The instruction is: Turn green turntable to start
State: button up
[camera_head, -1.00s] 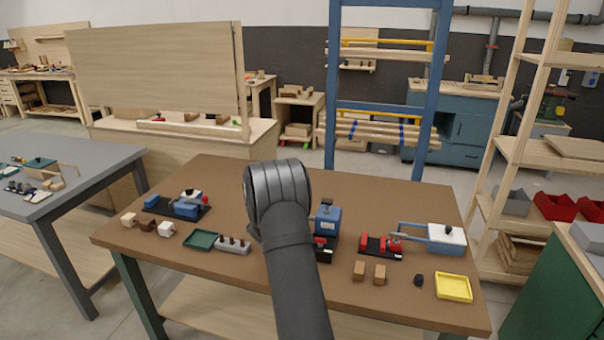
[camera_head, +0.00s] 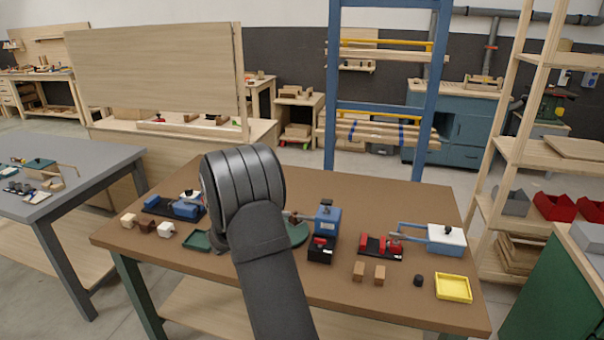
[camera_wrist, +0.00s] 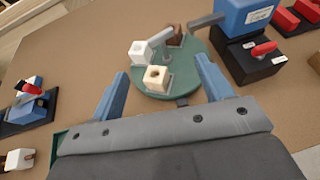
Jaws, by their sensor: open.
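The green turntable (camera_wrist: 190,88) is a round disc in the middle of the wrist view. On it stand a white block (camera_wrist: 142,52), a tan block with a hole (camera_wrist: 157,78) and a dark brown block (camera_wrist: 174,36), with light grey bars beside them. A small dark tab shows at its near edge. In the head view only its right edge (camera_head: 298,235) shows; my arm hides the rest. My gripper (camera_wrist: 161,66) is open, its two blue fingers apart on either side of the turntable's near part, with nothing held. Whether they touch it I cannot tell.
A blue machine with a black base and red lever (camera_wrist: 263,48) stands close right of the turntable, its grey arm reaching over the disc's edge. A blue and black fixture (camera_wrist: 27,103) lies at left. A yellow tray (camera_head: 453,287) is at the table's right front.

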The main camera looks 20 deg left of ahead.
jog(key=d+v, duration=0.1)
jog(key=v, duration=0.4)
jog(key=w+d+m+g+h, duration=0.3)
jog(key=w+d+m+g, duration=0.65)
jog(key=m, duration=0.45)
jog(key=w+r+m+g+y, duration=0.3)
jog(key=w+r+m+y, duration=0.1)
jog(key=w+r+y, duration=0.3)
jog(key=shift+a+r+y, duration=0.25)
jog(key=shift+r+y, duration=0.85)
jog(key=shift+r, duration=0.7)
jog(key=shift+w, duration=0.1)
jog(key=shift+c, duration=0.4)
